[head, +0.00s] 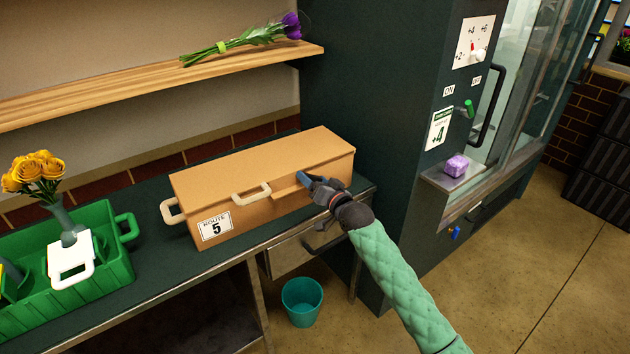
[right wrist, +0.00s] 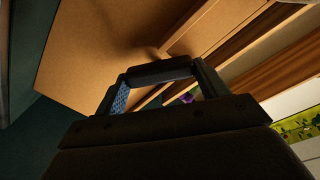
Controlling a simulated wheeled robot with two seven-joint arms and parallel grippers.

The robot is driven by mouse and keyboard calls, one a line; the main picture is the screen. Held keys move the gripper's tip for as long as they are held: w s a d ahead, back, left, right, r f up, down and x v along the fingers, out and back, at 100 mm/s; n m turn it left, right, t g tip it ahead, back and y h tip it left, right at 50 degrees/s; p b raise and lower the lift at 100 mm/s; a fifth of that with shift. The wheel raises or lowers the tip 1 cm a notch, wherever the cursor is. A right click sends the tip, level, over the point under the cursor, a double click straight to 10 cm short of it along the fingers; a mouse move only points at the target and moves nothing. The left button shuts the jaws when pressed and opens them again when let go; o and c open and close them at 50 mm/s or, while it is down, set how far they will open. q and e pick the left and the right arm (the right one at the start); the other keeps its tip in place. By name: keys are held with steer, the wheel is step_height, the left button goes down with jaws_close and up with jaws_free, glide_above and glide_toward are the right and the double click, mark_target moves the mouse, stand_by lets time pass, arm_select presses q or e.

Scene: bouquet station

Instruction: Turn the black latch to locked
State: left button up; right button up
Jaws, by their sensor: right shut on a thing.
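My right gripper (head: 306,181) is at the front face of a long cardboard box (head: 215,188), near its right end. In the right wrist view a short black bar, which looks like the black latch (right wrist: 158,72), lies between the two fingers, and the gripper is shut on it. The box's brown face fills much of the view behind it. In the head view the latch is hidden by the gripper, and I cannot tell its angle or whether it is locked. My left gripper is in neither view.
The box stands on a dark counter (head: 150,275), with a drawer handle (head: 322,238) below the gripper. A green crate (head: 110,275) is at left, and a shelf (head: 150,84) runs above. A dark cabinet (head: 375,110) rises close at right. A teal bucket (head: 302,300) stands on the floor.

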steer(key=n, duration=0.5)
steer(key=shift+a+n, duration=0.1)
steer(key=shift+n, duration=0.2)
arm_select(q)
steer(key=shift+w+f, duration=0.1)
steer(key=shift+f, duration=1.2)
arm_select(e)
steer(key=shift+n, duration=0.6)
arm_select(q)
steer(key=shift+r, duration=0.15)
arm_select(e)
steer(key=o, duration=1)
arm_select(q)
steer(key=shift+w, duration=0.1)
arm_select(e)
steer(key=shift+s, duration=0.1)
